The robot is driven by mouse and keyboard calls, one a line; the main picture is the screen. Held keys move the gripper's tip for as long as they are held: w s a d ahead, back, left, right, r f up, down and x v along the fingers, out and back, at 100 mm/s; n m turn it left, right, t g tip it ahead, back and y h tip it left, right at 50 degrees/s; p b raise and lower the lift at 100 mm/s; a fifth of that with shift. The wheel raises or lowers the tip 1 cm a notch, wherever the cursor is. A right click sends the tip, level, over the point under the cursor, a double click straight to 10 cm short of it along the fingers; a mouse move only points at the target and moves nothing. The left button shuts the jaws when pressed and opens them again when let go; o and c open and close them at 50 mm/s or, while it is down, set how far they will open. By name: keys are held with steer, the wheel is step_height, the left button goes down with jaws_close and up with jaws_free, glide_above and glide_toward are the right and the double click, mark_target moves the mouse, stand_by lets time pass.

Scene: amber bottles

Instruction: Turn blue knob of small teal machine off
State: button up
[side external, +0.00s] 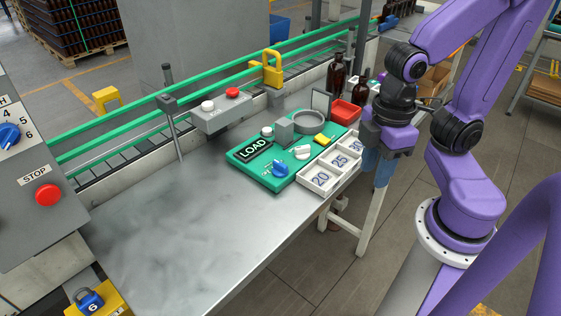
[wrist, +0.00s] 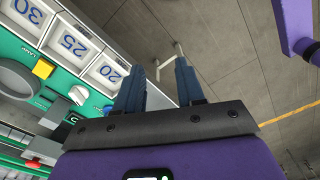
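In the wrist view the teal machine (wrist: 62,82) is at the left, and the blue knob (wrist: 108,110) shows small, close to my gripper's body. My gripper (side external: 377,178) hangs at the table's right edge, right of the machine and apart from it. In the wrist view its two blue fingers (wrist: 160,82) are apart with nothing between them.
A white tray (side external: 337,178) with numbered compartments stands between my gripper and the machine. A grey box with red and white buttons (side external: 221,111), a red bin (side external: 345,112) and brown bottles (side external: 337,84) are behind. The table's front left is clear.

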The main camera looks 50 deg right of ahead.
steer(key=w+a+r+m, duration=0.4)
steer(key=w+r+m, duration=0.2)
steer(key=w, duration=0.5)
steer(key=m, duration=0.6)
glide_toward(280, 163)
step_height(280, 163, down, 9)
steer(key=shift+w+a+r, duration=0.1)
steer(key=shift+a+r, duration=0.05)
steer(key=shift+r, duration=0.05)
jaws_close()
